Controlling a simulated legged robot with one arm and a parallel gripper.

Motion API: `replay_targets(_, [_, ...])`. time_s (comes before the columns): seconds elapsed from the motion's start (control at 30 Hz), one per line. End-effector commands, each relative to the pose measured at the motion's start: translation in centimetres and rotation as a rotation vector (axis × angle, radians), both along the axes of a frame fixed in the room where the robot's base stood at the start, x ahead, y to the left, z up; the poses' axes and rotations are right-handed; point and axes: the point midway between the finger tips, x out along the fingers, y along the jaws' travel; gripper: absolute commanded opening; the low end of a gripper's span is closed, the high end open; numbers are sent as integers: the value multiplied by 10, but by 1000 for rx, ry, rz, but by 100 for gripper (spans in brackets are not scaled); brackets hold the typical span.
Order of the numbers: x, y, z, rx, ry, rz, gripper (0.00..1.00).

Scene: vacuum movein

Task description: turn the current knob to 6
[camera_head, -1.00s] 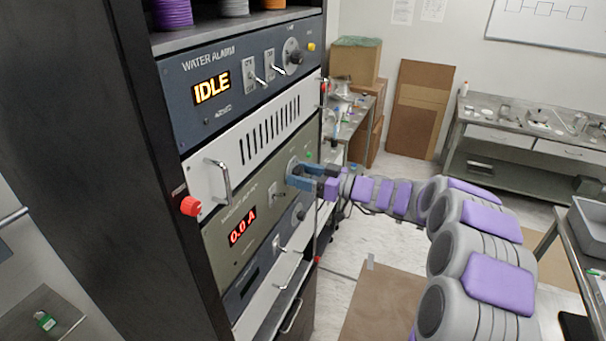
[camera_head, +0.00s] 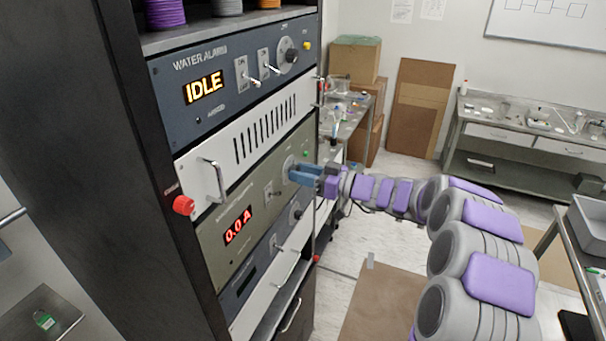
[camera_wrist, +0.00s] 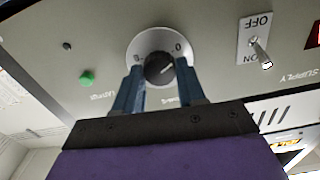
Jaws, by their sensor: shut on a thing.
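The current knob (camera_wrist: 159,68) is a dark round knob on a pale dial plate in the wrist view. A light pointer mark shows on it, and a "0" is printed on the dial's right side. My gripper (camera_wrist: 160,80) has its blue fingers on both sides of the knob and is shut on it. In the head view my gripper (camera_head: 294,173) is at the olive supply panel (camera_head: 216,258), and its fingers hide most of the knob. The panel's red display (camera_head: 238,226) reads 0.0 A.
A toggle switch (camera_wrist: 260,50) with ON and OFF labels and a green button (camera_wrist: 87,78) flank the knob. Above is the water alarm panel (camera_head: 165,85), reading IDLE. A red button (camera_head: 184,205) and a metal handle (camera_head: 215,180) stick out at the rack's left.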

Motion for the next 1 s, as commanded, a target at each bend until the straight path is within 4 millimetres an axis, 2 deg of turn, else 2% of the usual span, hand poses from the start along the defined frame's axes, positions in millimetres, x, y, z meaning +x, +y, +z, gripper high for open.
replay_targets(0.37, [0,0,-5,71,196,1,9])
replay_targets(1.0, [3,-2,-5,273,770,-3,9])
